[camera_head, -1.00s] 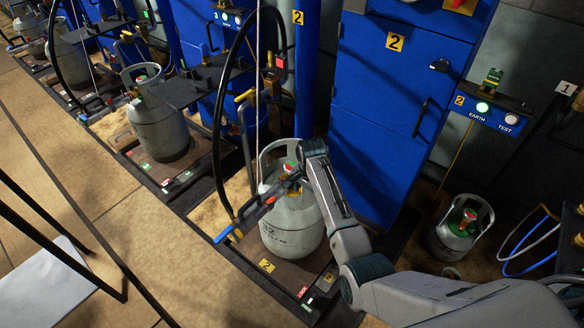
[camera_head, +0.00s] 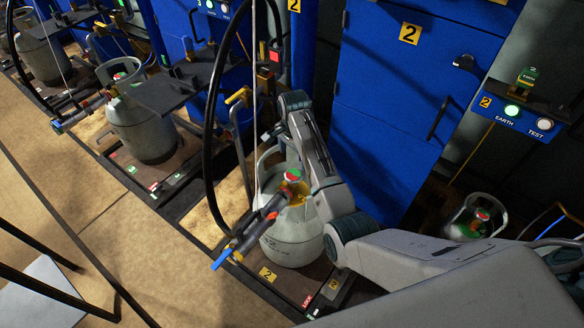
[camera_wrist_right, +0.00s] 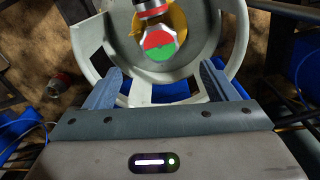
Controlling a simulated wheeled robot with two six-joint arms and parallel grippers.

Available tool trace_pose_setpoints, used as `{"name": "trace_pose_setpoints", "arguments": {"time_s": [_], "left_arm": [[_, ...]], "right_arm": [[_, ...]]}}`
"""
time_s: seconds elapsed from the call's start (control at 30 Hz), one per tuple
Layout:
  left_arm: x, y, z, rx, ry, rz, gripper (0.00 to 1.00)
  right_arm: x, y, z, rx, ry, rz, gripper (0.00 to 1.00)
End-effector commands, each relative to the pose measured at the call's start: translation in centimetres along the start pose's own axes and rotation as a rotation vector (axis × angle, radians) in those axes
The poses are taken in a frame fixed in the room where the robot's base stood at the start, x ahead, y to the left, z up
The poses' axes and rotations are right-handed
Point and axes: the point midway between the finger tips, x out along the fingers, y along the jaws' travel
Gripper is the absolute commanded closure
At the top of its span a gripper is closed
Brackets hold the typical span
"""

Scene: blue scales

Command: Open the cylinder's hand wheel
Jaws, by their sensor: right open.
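The grey gas cylinder (camera_head: 290,245) stands upright on the scale platform marked 2. Its red and green hand wheel (camera_head: 292,175) sits on a yellowish valve inside the collar. The hand wheel also shows in the right wrist view (camera_wrist_right: 160,48), just beyond the fingers. A filling head with a blue handle (camera_head: 222,259) reaches the valve from the lower left. My right gripper (camera_wrist_right: 161,70) is open, its fingers at the collar, apart on either side of the wheel's near edge. Its fingertips are hidden in the head view by my arm. My left gripper is not in view.
A black hose (camera_head: 209,130) and a thin cable hang left of the cylinder. The blue cabinet (camera_head: 385,120) stands close behind my right arm. Another cylinder (camera_head: 476,220) stands at the right, and others stand on scales at the left.

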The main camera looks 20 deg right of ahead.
Motion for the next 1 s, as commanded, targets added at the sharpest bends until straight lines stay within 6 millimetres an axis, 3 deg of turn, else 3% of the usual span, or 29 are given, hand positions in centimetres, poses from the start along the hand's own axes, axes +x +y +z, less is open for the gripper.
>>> {"name": "trace_pose_setpoints", "arguments": {"time_s": [0.2,0.4,0.6,0.87,1.0], "left_arm": [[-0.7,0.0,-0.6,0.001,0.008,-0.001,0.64],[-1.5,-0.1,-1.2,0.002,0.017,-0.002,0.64],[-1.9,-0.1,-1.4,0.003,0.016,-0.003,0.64],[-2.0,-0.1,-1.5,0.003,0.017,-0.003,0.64],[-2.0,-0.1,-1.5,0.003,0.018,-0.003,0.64]], "right_arm": [[4.4,0.1,0.0,0.000,-0.001,0.003,0.21],[7.4,0.0,0.0,-0.001,0.000,0.001,0.21],[8.6,0.0,0.0,0.000,0.000,0.000,0.21],[8.7,0.0,0.0,0.000,0.000,-0.001,0.21],[8.7,0.0,0.0,0.000,0.000,0.000,0.49]]}}
